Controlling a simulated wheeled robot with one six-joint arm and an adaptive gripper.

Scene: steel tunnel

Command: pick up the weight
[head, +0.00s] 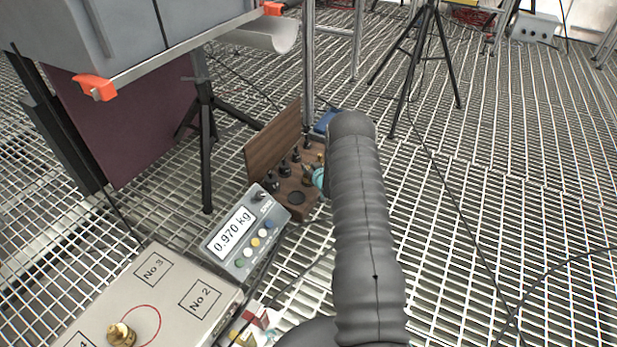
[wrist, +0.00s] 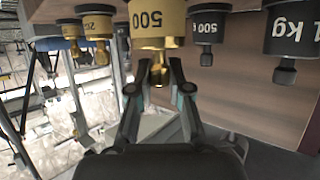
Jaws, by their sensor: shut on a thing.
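A brass weight marked 500 (wrist: 152,25) is at the top middle of the wrist view, which looks upside down. My gripper (wrist: 158,77) is shut on its narrow knob, one finger on each side. Whether the weight still rests in the wooden block or is clear of it, I cannot tell. In the head view my arm covers the held weight and most of the gripper. Another brass weight (head: 121,336) stands on the grey plate at the lower left, beside a red circle.
A wooden weight block (head: 283,195) holds several dark weights. In the wrist view, a dark 500 g weight (wrist: 207,28) and a dark 1 kg weight (wrist: 289,38) are close by. A scale display (head: 240,234) reads 0.970 kg. Tripod legs (head: 407,75) stand behind; grating at right is mostly clear.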

